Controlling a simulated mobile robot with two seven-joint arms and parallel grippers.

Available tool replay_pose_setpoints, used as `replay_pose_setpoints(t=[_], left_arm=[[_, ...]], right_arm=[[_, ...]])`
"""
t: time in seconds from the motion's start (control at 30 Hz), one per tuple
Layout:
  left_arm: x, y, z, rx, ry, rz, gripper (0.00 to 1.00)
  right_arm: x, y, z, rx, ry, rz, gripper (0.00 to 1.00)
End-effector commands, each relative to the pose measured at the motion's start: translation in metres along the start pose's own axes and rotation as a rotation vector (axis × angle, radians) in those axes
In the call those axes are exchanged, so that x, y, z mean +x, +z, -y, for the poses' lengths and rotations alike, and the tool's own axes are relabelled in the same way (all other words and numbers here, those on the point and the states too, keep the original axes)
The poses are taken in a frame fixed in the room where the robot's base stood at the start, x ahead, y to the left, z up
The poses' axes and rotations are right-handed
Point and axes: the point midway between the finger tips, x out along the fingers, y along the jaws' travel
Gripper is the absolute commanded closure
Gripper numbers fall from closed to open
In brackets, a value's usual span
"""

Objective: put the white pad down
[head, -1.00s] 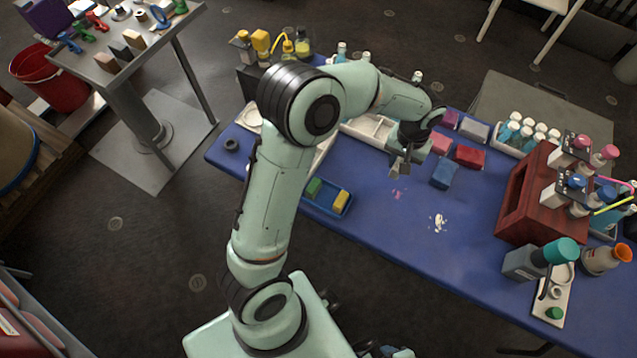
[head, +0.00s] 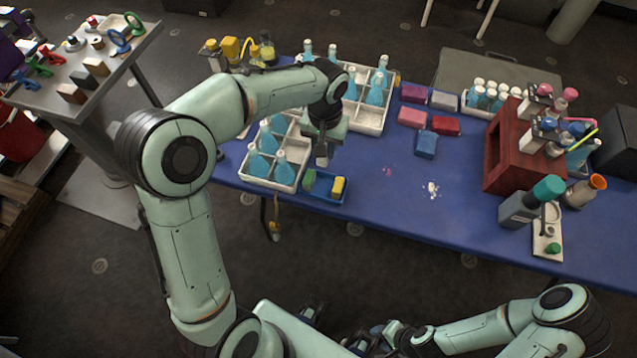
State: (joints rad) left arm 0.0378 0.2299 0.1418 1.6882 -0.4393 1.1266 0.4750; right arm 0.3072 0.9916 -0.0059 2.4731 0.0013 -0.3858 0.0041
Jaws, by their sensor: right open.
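My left gripper (head: 322,150) points down over the blue tray (head: 335,200) at the near edge of the blue table. A small pale block, the white pad (head: 322,160), shows at its fingertips, above the tray; the fingers around it are too small to see clearly. In the tray a green pad (head: 309,180) lies at the left and a yellow pad (head: 338,187) at the right, with a gap between them. My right gripper (head: 385,340) is open, low at the bottom edge, away from the table and partly hidden by my own parts.
White bins of blue bottles (head: 285,178) stand left of and behind the tray. Coloured blocks (head: 427,145) lie mid-table. A red wooden box (head: 505,165) stands at the right. Table surface (head: 390,200) right of the tray is clear apart from pink and white marks.

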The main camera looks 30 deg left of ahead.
Motion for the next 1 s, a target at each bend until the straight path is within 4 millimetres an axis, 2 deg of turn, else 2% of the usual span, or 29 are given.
replay_pose_setpoints(t=[0.03, 0.2, 0.4, 0.67, 0.9, 1.0], left_arm=[[0.018, 0.002, 0.001, -0.001, -0.002, 0.008, 1.0], [0.064, 0.002, 0.001, -0.001, -0.001, 0.008, 1.0], [0.105, 0.002, 0.0, -0.002, 0.0, 0.004, 1.0], [0.125, 0.001, 0.0, -0.001, 0.001, 0.002, 1.0], [0.159, 0.001, 0.0, -0.001, 0.0, 0.003, 1.0], [0.161, 0.001, 0.0, -0.001, 0.001, 0.0, 1.0]], right_arm=[[0.004, 0.001, -0.002, 0.001, 0.001, 0.002, 0.57], [0.008, 0.002, -0.004, 0.001, 0.001, 0.004, 0.57], [0.011, 0.002, -0.005, 0.002, 0.002, 0.005, 0.57], [0.012, 0.003, -0.005, 0.002, 0.002, 0.006, 0.57], [0.015, 0.003, -0.006, 0.002, 0.002, 0.007, 0.57], [0.015, 0.003, -0.006, 0.002, 0.002, 0.007, 0.57]])
